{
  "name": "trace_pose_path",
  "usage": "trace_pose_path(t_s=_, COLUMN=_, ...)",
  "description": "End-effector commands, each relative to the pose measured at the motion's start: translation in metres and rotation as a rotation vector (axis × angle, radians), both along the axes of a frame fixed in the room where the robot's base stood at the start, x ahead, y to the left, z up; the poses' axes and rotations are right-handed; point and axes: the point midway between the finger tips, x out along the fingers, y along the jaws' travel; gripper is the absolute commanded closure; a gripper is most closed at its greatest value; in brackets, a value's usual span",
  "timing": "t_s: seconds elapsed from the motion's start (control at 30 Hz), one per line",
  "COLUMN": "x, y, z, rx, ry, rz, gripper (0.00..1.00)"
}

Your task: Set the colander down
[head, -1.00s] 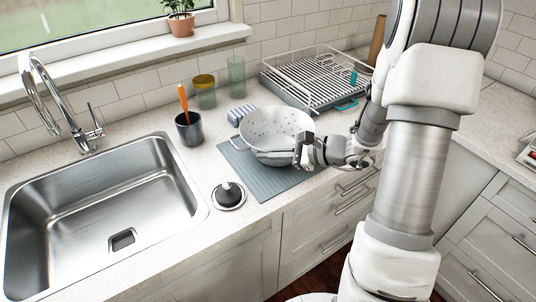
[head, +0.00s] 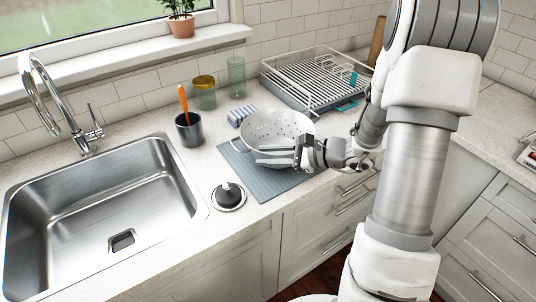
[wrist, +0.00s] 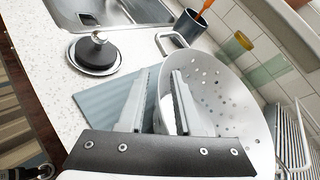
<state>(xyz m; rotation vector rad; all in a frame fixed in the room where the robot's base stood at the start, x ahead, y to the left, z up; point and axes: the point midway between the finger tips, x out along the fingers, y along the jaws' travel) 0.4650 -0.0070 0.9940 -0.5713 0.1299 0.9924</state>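The white colander (head: 268,122) sits upright on the grey-blue mat (head: 262,184) on the counter, right of the sink. Its perforated bowl also fills the right of the wrist view (wrist: 228,100), with one loop handle (wrist: 172,38) showing at the far side. My gripper (head: 262,156) is at the colander's near right side. Its two fingers are spread apart, with part of the colander's white edge between them in the wrist view (wrist: 163,75). The near handle is hidden by the gripper, and I cannot tell whether a finger touches the colander.
A wire dish rack (head: 312,80) is at the back right. The sink (head: 100,210) and a black-and-white stopper (head: 229,195) are to the left.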

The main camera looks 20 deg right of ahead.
Motion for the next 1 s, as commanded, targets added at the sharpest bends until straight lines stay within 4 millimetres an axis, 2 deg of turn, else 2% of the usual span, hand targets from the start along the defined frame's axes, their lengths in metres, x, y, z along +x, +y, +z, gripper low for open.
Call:
trace_pose_path(t_s=0.17, x=-0.014, y=-0.021, z=0.012, rx=-0.002, ry=-0.001, rz=-0.005, gripper=0.67)
trace_pose_path(t_s=0.4, x=-0.043, y=-0.061, z=0.03, rx=-0.002, ry=-0.001, rz=-0.005, gripper=0.67)
trace_pose_path(t_s=0.6, x=-0.06, y=-0.084, z=0.041, rx=-0.002, ry=-0.001, rz=-0.003, gripper=0.67)
trace_pose_path(t_s=1.0, x=-0.066, y=-0.091, z=0.044, rx=0.0, ry=0.0, rz=0.0, gripper=0.67)
